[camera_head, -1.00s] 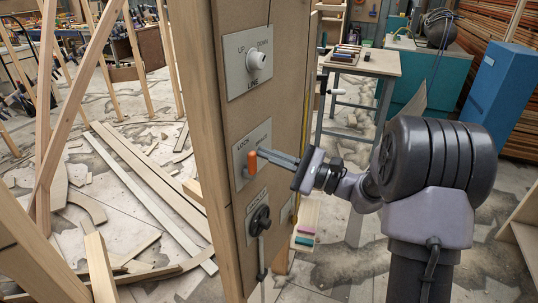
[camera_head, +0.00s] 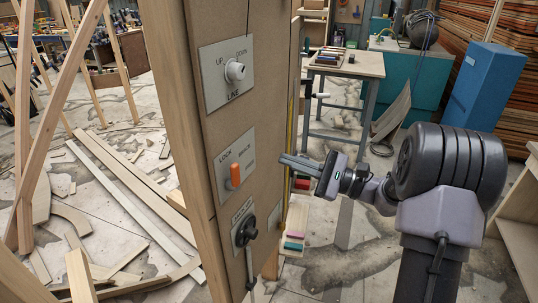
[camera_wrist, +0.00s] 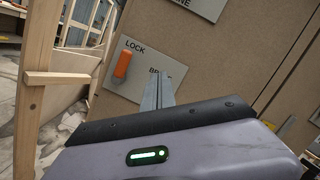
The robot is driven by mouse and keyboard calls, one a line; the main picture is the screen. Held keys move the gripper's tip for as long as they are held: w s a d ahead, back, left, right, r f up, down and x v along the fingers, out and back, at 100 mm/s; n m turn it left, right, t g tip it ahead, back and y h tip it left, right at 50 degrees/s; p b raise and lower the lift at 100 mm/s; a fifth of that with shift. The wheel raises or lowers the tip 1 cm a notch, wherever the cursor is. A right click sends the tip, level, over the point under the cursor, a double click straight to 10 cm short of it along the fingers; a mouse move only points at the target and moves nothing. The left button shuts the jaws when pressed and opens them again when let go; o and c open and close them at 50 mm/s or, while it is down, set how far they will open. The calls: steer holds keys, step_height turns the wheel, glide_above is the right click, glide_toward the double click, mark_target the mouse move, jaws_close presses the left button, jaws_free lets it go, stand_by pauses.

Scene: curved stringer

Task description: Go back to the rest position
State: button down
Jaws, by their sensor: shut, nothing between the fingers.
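My gripper (camera_head: 284,158) is shut and empty. In the head view it stands in front of the control panel (camera_head: 262,112), to the right of the orange lock switch (camera_head: 235,175) and apart from it. The switch handle is upright on its light plate. In the wrist view the orange switch (camera_wrist: 122,65) is tilted with the camera, just under the word LOCK. The closed fingers (camera_wrist: 158,92) point at the panel and cover part of the other label.
Above the switch is a white knob (camera_head: 234,71) marked UP and DOWN; below is a black knob (camera_head: 247,232). A workbench (camera_head: 345,65) and a blue cabinet (camera_head: 482,85) stand behind on the right. Planks (camera_head: 130,195) lie on the floor at left.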

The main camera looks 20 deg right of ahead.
steer(key=shift+r+v, duration=0.2)
steer(key=shift+v, duration=0.9)
steer(key=shift+w, duration=0.1)
